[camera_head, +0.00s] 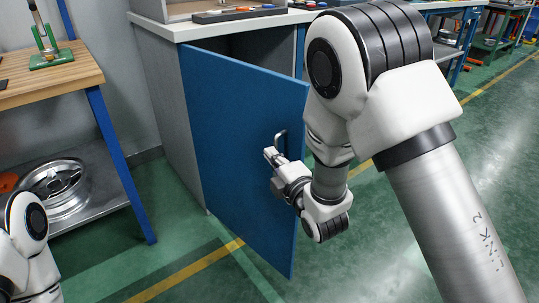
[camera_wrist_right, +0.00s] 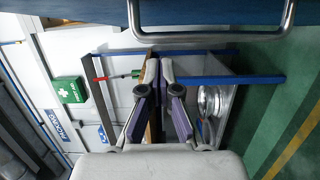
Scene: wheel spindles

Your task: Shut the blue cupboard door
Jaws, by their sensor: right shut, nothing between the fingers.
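The blue cupboard door (camera_head: 235,125) stands open, swung out from the grey cupboard (camera_head: 165,100), with the dark inside showing above its top edge. A metal bar handle (camera_head: 281,141) sits on the door's outer face, near its free edge. My right gripper (camera_head: 269,154) is in front of that face, just below and left of the handle. In the right wrist view its fingers (camera_wrist_right: 159,68) are together and empty; the handle (camera_wrist_right: 212,34) and the blue door (camera_wrist_right: 80,12) cross the top. I cannot tell whether the fingertips touch the door. My left gripper is out of view.
A wooden-topped bench (camera_head: 50,78) with blue legs stands at the left, with a wheel rim (camera_head: 53,188) on its lower shelf. The cupboard's worktop (camera_head: 205,27) carries a dark tool tray (camera_head: 238,14). Green floor (camera_head: 180,265) is clear in front of the door.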

